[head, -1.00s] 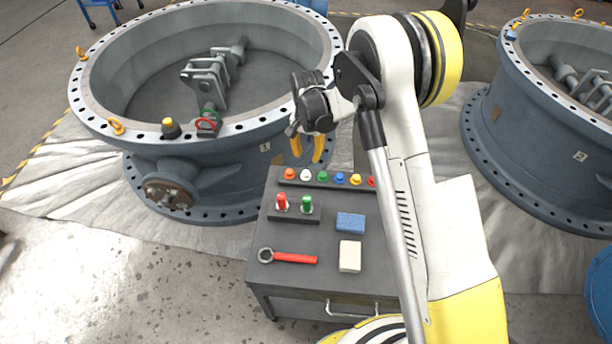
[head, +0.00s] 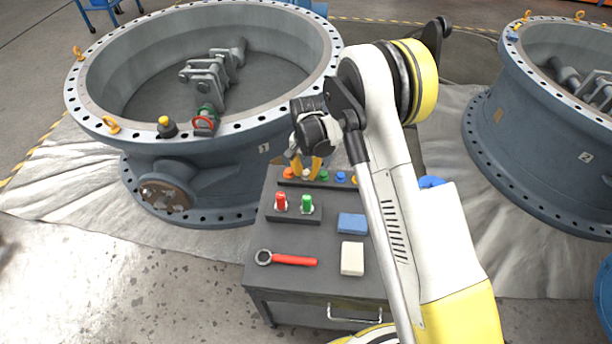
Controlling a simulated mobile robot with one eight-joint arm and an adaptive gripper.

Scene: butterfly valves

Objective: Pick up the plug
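Several coloured plugs stand in a row on a dark rack at the back of the grey cart (head: 330,280). From the left I see an orange plug (head: 289,173), a white plug (head: 306,175), a green plug (head: 323,176), a blue plug (head: 340,177) and a yellow plug (head: 354,180). My arm hides the right end of the rack.
Red (head: 280,202) and green (head: 307,204) pieces stand in a holder before the rack. A red-handled wrench (head: 290,260), blue block (head: 352,223) and white block (head: 352,258) lie on the cart. Valve 1 (head: 225,168) stands close behind; valve 2 (head: 540,150) is right.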

